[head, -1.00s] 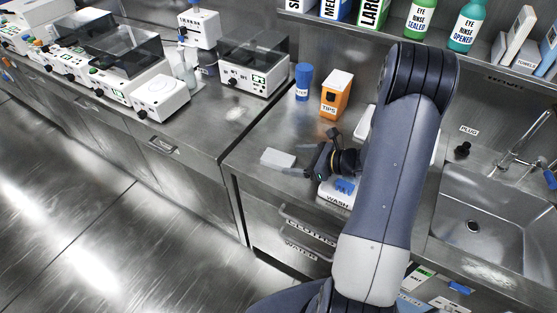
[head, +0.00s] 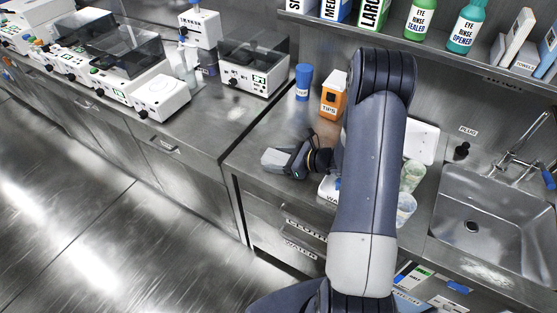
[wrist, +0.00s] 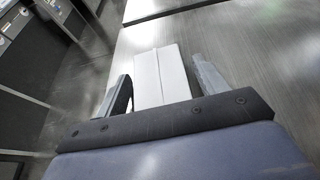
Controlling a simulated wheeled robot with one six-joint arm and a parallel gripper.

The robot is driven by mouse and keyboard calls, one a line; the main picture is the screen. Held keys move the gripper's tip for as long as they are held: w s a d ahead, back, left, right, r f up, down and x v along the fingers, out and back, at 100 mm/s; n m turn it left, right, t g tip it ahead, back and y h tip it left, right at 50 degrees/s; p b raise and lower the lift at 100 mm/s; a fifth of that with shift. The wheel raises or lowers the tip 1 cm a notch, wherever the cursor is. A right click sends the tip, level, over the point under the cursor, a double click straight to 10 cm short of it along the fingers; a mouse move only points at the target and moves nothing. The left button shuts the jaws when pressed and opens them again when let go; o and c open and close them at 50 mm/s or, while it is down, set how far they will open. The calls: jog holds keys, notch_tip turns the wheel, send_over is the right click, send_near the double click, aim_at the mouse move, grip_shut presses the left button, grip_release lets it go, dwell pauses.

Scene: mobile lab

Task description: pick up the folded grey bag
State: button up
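The folded grey bag (head: 274,159) is a small pale flat block on the steel counter, near its front left corner. In the wrist view the bag (wrist: 160,72) shows a lengthwise fold line. My gripper (head: 283,163) is low over the counter at the bag. In the wrist view my gripper (wrist: 163,78) is open, with one finger on each side of the bag. A gap shows on the right side; the left finger is closer to the bag. The bag's near end is hidden behind the gripper body.
An orange tips box (head: 333,101) and a blue-capped bottle (head: 303,82) stand behind. Cups (head: 412,175) and a sink (head: 490,215) are to the right of my arm. Lab machines (head: 253,65) stand on the left counter. The counter's front edge is close to the bag.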

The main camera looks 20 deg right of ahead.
jog(key=c, duration=0.8)
